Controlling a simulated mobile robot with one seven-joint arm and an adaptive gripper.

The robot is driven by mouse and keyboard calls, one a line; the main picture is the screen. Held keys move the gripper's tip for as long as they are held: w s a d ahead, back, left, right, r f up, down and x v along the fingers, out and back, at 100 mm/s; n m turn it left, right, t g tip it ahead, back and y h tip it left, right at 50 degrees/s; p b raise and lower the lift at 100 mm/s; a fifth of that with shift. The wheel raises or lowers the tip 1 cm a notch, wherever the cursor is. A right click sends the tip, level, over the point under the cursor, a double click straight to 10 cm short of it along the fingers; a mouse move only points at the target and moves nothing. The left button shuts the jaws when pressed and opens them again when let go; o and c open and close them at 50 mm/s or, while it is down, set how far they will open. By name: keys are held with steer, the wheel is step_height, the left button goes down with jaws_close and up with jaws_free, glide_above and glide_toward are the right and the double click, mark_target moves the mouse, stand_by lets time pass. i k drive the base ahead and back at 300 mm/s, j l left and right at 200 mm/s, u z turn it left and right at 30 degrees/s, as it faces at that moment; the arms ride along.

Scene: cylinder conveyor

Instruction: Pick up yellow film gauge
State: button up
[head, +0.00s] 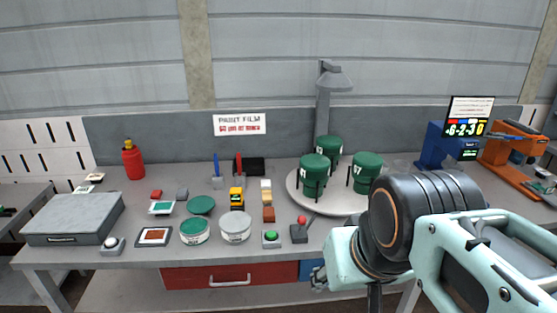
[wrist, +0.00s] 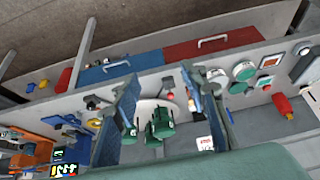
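The yellow film gauge (head: 237,199) is a small yellow and black block standing on the grey workbench (head: 130,255), left of the middle in the head view. It is behind the white-lidded can and just left of a few small tan and brown blocks. I cannot make it out in the wrist view, where a finger may hide it. My gripper (wrist: 160,100) is open and empty in the wrist view, with its two fingers wide apart above the bench. In the head view my arm is at the right front, well right of the gauge, and its fingertips are hidden.
A round turntable (head: 299,193) with green cans (head: 314,172) stands right of the gauge under a lamp (head: 330,80). Near the gauge are a green can (head: 194,232), a white-lidded can (head: 235,229), a green button (head: 271,238) and a red-knobbed lever (head: 300,229).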

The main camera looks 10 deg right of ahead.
mark_target(236, 194)
steer(key=i+j, duration=0.95)
steer(key=j, duration=0.2)
steer(key=u, duration=0.05)
